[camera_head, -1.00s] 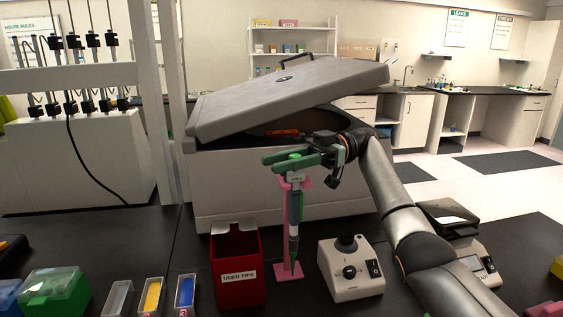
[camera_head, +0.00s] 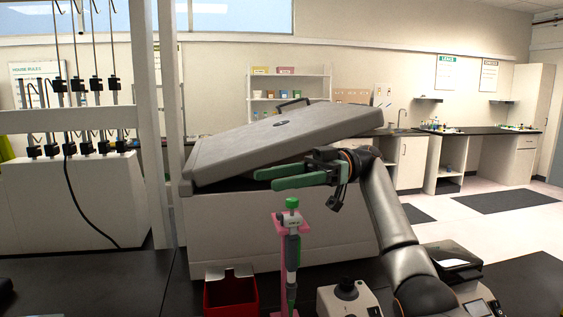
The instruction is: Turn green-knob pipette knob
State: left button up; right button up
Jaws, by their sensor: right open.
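The green-knob pipette (camera_head: 292,245) stands upright in a pink stand (camera_head: 276,240) on the dark bench, in the lower middle of the head view. Its green knob (camera_head: 292,203) is at the top and fully visible. My right gripper (camera_head: 264,179) has green fingers pointing left. It is open and empty, above the knob and apart from it. My left gripper is not in view.
A grey-lidded machine (camera_head: 270,145) stands close behind the pipette, its lid tilted. A red bin (camera_head: 231,292) is to the left of the pipette. A white device with a black knob (camera_head: 347,298) is to the right. A white frame (camera_head: 165,130) rises at the left.

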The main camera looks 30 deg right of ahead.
pick_arm(q)
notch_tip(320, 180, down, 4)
jog(key=b, duration=0.3)
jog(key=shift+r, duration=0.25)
pick_arm(e)
jog(key=s+a+r, duration=0.4)
jog(key=s+r, duration=0.3)
jog(key=s, duration=0.3)
jog(key=shift+s+a, duration=0.2)
jog(key=shift+a, duration=0.2)
